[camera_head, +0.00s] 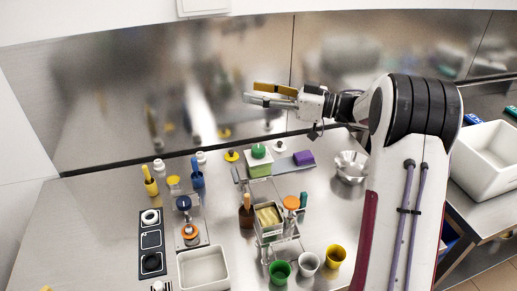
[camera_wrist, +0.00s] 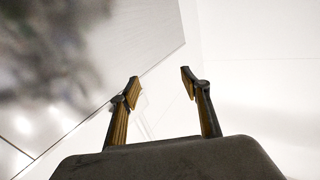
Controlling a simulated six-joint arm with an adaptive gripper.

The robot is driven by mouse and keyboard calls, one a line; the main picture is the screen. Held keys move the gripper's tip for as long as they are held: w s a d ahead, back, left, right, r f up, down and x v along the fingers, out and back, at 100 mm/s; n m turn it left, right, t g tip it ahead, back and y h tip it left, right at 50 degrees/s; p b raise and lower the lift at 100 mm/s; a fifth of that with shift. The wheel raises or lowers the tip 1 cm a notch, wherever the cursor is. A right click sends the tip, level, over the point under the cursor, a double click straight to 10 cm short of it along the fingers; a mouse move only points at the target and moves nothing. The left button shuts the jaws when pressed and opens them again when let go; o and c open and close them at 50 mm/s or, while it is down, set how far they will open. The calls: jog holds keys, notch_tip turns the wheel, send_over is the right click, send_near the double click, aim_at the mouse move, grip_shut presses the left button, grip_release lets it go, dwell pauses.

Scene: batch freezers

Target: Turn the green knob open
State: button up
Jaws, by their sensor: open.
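My gripper (camera_head: 251,92) is raised above and behind the counter area in the head view, apart from the knob, pointing left. Its two fingers are spread with nothing between them. The open fingers also show in the wrist view (camera_wrist: 160,82), against a pale wall and a blurred steel panel. The knob is not in the wrist view.
A purple block (camera_head: 303,158) and a metal bowl (camera_head: 350,167) stand right of the knob. In front are an orange-topped fixture (camera_head: 291,203), a brown bottle (camera_head: 246,216) and several cups. A white tray (camera_head: 203,268) lies front left. A steel backsplash (camera_head: 190,105) rises behind.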

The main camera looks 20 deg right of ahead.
aim_at(260, 149)
jog(key=s+d+f+m+h, duration=0.1)
jog(key=f+h, duration=0.1)
jog(key=f, duration=0.3)
jog(key=s+d+f+m+t+h, duration=0.1)
jog(key=s+f+h, duration=0.1)
jog(key=f, duration=0.4)
jog(key=s+d+f+m+h, duration=0.1)
jog(key=s+f+m+h, duration=0.1)
jog(key=f+h, duration=0.2)
jog(key=shift+d+f, duration=0.4)
jog(key=shift+f, duration=0.4)
jog(key=shift+x, duration=3.85)
jog(key=shift+c, duration=0.5)
jog(key=c, duration=1)
